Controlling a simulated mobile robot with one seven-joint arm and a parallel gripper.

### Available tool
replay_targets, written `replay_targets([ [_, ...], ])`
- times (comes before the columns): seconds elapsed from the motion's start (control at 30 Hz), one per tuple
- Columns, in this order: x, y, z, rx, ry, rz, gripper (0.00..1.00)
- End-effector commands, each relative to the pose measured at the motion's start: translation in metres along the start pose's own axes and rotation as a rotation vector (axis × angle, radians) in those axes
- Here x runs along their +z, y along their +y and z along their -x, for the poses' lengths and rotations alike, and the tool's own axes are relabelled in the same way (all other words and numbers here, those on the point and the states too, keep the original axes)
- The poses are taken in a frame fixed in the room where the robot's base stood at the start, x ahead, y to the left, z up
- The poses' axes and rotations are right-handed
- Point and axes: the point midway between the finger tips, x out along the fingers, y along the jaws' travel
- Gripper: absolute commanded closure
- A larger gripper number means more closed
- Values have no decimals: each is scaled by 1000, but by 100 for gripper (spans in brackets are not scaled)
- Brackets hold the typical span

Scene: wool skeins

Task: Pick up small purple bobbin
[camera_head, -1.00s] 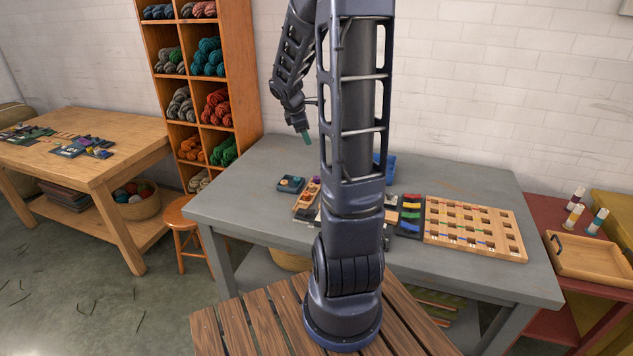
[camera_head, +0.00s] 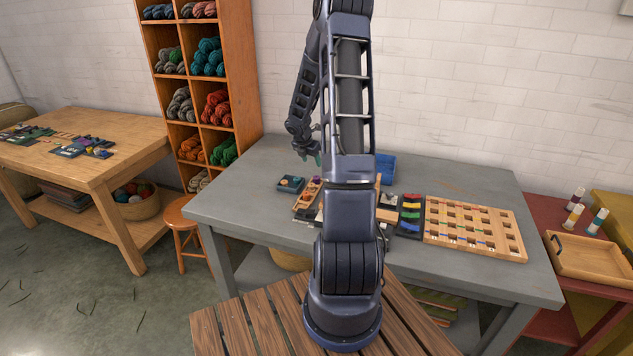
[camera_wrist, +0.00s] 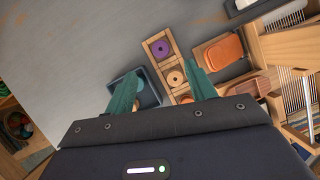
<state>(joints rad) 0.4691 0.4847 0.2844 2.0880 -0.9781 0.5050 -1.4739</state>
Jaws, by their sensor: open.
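The small purple bobbin (camera_wrist: 160,48) sits in the end compartment of a narrow wooden tray (camera_wrist: 147,62) in the wrist view. It has a small hole in its middle. In the head view a tiny purple spot (camera_head: 316,181) shows at the tray beside my arm. My gripper (camera_wrist: 158,88) is open, its two green fingers apart on either side of the tray in the picture, with nothing between them held. The bobbin lies beyond the fingertips in the wrist view. In the head view my gripper (camera_head: 312,157) is above the grey table, partly hidden by my arm.
A tan bobbin (camera_wrist: 175,78) sits in the neighbouring compartment. A dark blue box (camera_wrist: 148,97) is left of the tray. Orange-brown pieces (camera_wrist: 222,52) and a wooden loom (camera_wrist: 290,48) lie right. The grey table (camera_head: 250,185) is bare at its left.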

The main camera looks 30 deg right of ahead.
Motion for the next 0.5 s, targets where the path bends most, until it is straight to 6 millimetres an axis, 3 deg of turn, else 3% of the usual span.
replay_targets([
  [0.3, -1, 0, -41, -1, 2, 1, 45],
  [0.5, -1, 0, -54, -1, 1, -1, 45],
])
